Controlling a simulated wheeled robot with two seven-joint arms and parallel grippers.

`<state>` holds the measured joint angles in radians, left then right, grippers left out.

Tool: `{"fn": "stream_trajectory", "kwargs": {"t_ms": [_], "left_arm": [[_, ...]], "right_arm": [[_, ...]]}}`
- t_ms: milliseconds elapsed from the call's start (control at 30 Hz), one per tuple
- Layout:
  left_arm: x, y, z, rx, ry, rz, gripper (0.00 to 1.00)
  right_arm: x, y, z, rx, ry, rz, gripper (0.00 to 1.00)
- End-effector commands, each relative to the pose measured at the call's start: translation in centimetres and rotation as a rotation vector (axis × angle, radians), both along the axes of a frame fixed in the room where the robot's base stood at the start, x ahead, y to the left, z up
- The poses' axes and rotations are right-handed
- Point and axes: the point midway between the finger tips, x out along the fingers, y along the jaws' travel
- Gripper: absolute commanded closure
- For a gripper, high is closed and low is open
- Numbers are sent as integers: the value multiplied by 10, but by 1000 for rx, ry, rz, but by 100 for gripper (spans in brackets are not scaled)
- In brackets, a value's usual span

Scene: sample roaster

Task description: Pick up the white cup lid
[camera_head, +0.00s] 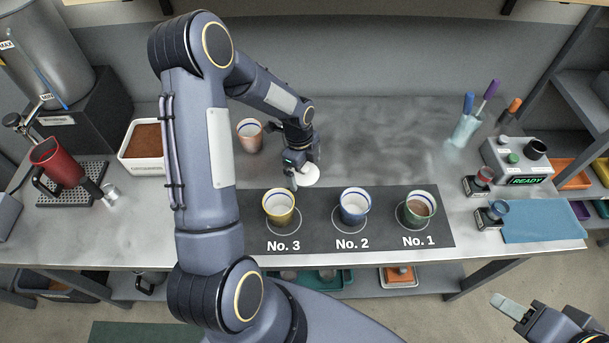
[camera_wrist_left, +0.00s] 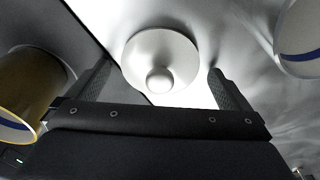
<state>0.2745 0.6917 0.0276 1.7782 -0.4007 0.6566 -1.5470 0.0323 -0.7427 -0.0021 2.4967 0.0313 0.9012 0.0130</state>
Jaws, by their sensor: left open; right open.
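The white cup lid (camera_head: 310,177) lies on the steel counter, just behind the dark mat and above the yellow cup in the head view. In the left wrist view the lid (camera_wrist_left: 160,60) is a round white disc with a knob. My left gripper (camera_head: 300,172) is at the lid, partly covering it in the head view. In the left wrist view its two open fingers (camera_wrist_left: 156,88) stand on either side of the lid, apart from it. My right gripper (camera_head: 513,306) is open and empty in front of the counter at the lower right.
The mat (camera_head: 318,240) bears a yellow cup (camera_head: 279,207), a blue cup (camera_head: 354,205) and a green cup (camera_head: 419,208) with brown contents. The counter right of the lid is clear.

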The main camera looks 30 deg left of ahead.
Motion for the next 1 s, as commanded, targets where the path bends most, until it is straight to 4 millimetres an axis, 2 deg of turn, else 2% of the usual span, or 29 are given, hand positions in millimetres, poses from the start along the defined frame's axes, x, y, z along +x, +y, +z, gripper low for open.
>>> {"fn": "stream_trajectory", "kwargs": {"t_ms": [100,433,767,867,1000], "left_arm": [[0,0,1,0,1,1,3],[0,0,1,0,1,1,46],[0,0,6,0,0,1,46],[0,0,15,0,-1,1,46],[0,1,39,1,-1,2,46]], "right_arm": [[0,0,1,0,0,0,54],[0,0,1,0,0,0,54],[0,0,5,0,0,0,54],[0,0,11,0,0,0,54],[0,0,28,0,0,0,54]]}}
